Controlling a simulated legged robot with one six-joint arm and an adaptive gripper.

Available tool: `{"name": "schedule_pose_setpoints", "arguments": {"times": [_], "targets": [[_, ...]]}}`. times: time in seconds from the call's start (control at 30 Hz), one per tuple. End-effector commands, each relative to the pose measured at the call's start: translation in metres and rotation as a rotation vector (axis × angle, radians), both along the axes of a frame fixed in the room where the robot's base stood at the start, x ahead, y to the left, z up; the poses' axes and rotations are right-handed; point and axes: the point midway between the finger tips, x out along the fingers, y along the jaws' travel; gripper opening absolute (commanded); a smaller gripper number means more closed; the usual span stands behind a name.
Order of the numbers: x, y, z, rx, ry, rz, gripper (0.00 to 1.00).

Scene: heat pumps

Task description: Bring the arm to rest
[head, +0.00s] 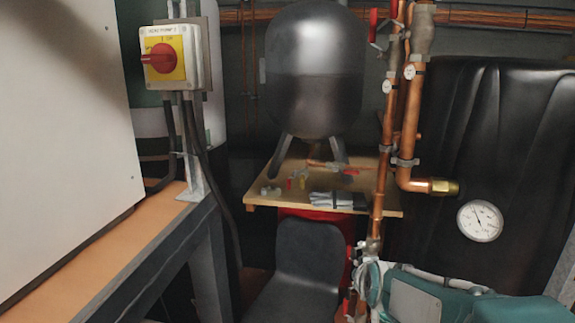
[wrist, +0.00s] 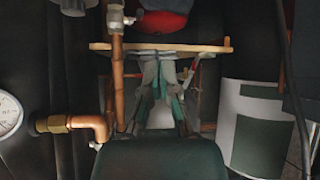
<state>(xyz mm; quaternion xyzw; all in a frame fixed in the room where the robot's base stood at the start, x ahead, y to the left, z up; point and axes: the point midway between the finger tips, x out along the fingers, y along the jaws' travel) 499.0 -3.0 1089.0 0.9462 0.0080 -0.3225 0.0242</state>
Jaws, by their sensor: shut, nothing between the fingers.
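My gripper (wrist: 165,70) shows in the middle of the wrist view, with its grey and teal fingers pointing up the picture. It is shut, with nothing seen between the fingers. The wrist view is upside down compared with the head view. A wooden shelf board (wrist: 215,47) lies beyond the fingertips in that picture. I cannot tell how far apart they are. I cannot make out my gripper in the head view.
A dark tank (head: 315,75) stands over the wooden board (head: 385,205), which bears small tools. Copper pipes (head: 384,130) and a round gauge (head: 480,221) stand right. A teal unit (head: 480,295) fills the lower right. A red-handled switch (head: 165,58) and orange-topped bench (head: 110,245) stand left.

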Motion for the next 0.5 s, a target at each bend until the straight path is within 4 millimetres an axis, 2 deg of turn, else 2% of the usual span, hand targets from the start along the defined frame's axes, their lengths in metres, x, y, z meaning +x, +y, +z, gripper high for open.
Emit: {"name": "schedule_pose_setpoints", "arguments": {"times": [0.03,0.2,0.5], "targets": [[-0.014,0.002,0.006,0.005,0.016,0.004,0.0],[-0.058,0.006,0.017,0.021,0.095,0.011,0.0],[-0.14,0.008,0.024,0.035,0.236,0.006,0.0]]}}
